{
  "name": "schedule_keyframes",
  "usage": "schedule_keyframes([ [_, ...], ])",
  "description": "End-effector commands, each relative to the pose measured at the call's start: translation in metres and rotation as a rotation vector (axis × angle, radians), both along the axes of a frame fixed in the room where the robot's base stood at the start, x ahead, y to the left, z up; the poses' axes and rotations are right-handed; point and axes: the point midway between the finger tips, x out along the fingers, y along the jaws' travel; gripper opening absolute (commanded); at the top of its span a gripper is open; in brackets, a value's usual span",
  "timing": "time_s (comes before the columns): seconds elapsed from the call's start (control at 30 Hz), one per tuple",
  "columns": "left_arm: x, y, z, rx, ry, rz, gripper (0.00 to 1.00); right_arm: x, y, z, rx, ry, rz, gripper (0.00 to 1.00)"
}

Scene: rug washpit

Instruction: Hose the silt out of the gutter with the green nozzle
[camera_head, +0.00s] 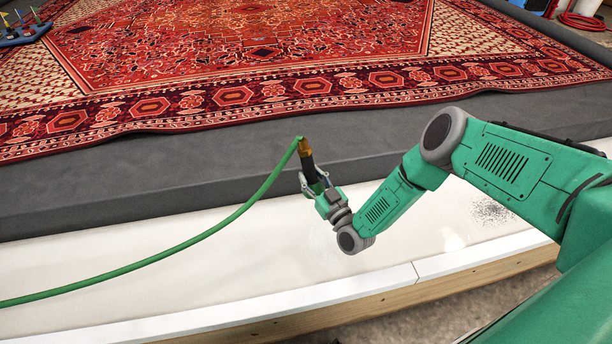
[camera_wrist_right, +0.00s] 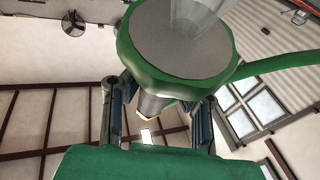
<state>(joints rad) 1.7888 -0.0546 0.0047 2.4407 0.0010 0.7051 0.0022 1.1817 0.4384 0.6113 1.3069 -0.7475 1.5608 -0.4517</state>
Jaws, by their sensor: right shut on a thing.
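My right gripper (camera_head: 314,184) is shut on the green nozzle, above the white gutter (camera_head: 150,262). The nozzle's dark body and brass end (camera_head: 304,146) point up in the head view, with the green hose joined there. In the right wrist view, the nozzle (camera_wrist_right: 185,45) shows its grey face and green rim between the fingers (camera_wrist_right: 155,110). A pale see-through cone, seemingly water, comes from its face. A dark speckled silt patch (camera_head: 491,212) lies in the gutter to the right, beyond the forearm. The gutter under the nozzle looks mostly clean. My left gripper is out of view.
The green hose (camera_head: 190,238) hangs in a curve to the left edge. A red patterned rug (camera_head: 240,50) lies on the grey platform (camera_head: 130,170) behind the gutter. A white-topped wooden edge (camera_head: 300,308) borders the front. A blue rack (camera_head: 22,35) stands at the far left.

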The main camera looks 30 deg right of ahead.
Motion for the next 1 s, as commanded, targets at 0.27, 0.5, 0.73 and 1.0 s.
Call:
schedule_keyframes([
  [0.27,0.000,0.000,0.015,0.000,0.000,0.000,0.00,0.002,0.001,0.019,0.001,-0.005,0.001,0.00],
  [0.5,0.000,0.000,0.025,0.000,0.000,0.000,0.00,0.002,0.001,0.031,0.001,-0.005,0.001,0.00],
  [0.73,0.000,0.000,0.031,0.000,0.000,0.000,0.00,0.001,0.001,0.037,0.001,-0.005,0.001,0.00],
  [1.0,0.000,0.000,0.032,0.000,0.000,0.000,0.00,0.001,0.001,0.039,0.002,-0.004,0.001,0.00],
])
